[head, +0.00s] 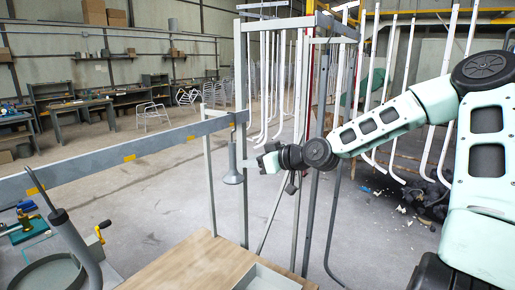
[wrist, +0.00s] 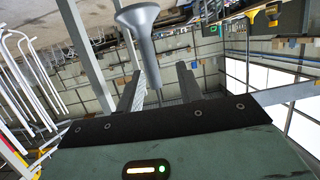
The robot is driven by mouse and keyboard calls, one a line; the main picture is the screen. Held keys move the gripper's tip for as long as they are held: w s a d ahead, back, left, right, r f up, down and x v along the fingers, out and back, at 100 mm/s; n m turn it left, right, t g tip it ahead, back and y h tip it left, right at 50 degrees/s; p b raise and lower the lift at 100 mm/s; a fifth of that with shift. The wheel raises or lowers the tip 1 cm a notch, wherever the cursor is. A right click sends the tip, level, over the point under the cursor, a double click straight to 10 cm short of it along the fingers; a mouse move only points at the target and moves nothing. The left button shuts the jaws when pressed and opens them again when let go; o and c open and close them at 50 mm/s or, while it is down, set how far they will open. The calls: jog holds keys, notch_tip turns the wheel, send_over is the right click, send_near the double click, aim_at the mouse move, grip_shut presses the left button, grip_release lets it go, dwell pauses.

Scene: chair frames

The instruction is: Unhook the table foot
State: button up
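The table foot (head: 233,165) is a grey metal tube with a flared lower end. In the head view it hangs upright below the long grey rail (head: 130,150). My gripper (head: 257,163) is just to its right, at about the height of the foot's lower half, pointing left toward it. In the wrist view the foot (wrist: 147,45) shows flared end up, its narrow part in line with the gap between my two fingers (wrist: 158,80). The fingers are apart and do not appear to touch it. How the foot's top is hooked is too small to tell.
Grey upright posts (head: 241,130) stand close behind and beside my gripper. White bent tubes (head: 400,100) hang at the right. A wooden tabletop (head: 185,265) with a grey tray (head: 266,278) is below. Open concrete floor lies to the left, beyond the rail.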

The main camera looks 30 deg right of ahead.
aim_at(235, 155)
jog(key=shift+t, duration=0.3)
jog(key=w+b, duration=0.1)
jog(key=w, duration=0.1)
jog(key=w+b, duration=0.1)
jog(key=w, duration=0.1)
jog(key=w+a+b, duration=0.1)
jog(key=w, duration=0.2)
jog(key=shift+f+b, duration=0.4)
jog(key=shift+w, duration=0.25)
jog(key=shift+c, duration=0.6)
jog(key=shift+r, duration=0.15)
grip_shut()
